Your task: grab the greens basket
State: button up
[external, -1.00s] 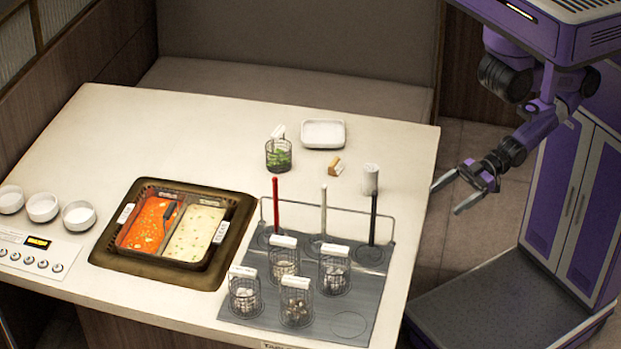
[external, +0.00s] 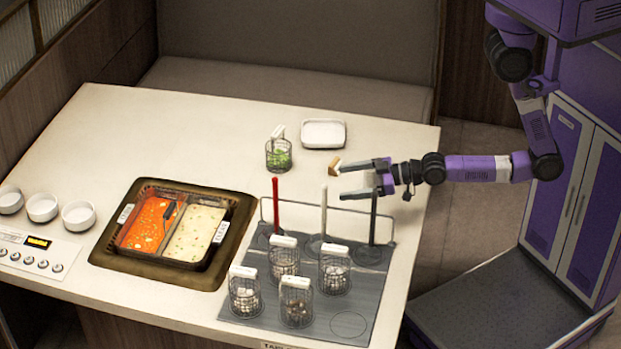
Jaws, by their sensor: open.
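The greens basket (external: 279,158) is a small dark wire basket with green leaves inside and a white-topped handle. It stands upright on the cream table, left of the white square plate. My gripper (external: 341,182) is open and empty over the right part of the table, pointing left. It is to the right of the greens basket and nearer the front, clearly apart from it. The gap between its fingers faces left.
A small brown block (external: 335,167) lies close by my upper finger. The white plate (external: 323,133) is behind it. A grey rack mat (external: 350,324) holds several wire baskets and upright sticks, including a red one (external: 275,205). The two-part soup pot (external: 172,225) is at left.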

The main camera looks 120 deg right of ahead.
jog(key=w+d+f+m+g+h, duration=0.1)
jog(key=w+d+m+g+h, duration=0.15)
jog(key=d, duration=1.15)
jog(key=m+g+p, duration=0.2)
jog(key=m, duration=0.1)
send_near(271, 145)
jog(key=shift+w+d+r, duration=0.35)
jog(key=shift+d+r, duration=0.05)
jog(key=shift+r, duration=0.2)
jog(key=shift+w+d+r, duration=0.3)
jog(key=shift+d+r, duration=0.15)
jog(key=shift+r, duration=0.15)
jog(key=shift+g, duration=0.25)
jog(key=shift+x, duration=3.9)
jog(key=shift+f, duration=0.1)
jog(key=c, duration=1.9)
jog(key=shift+o, duration=0.2)
jog(key=shift+r, duration=0.2)
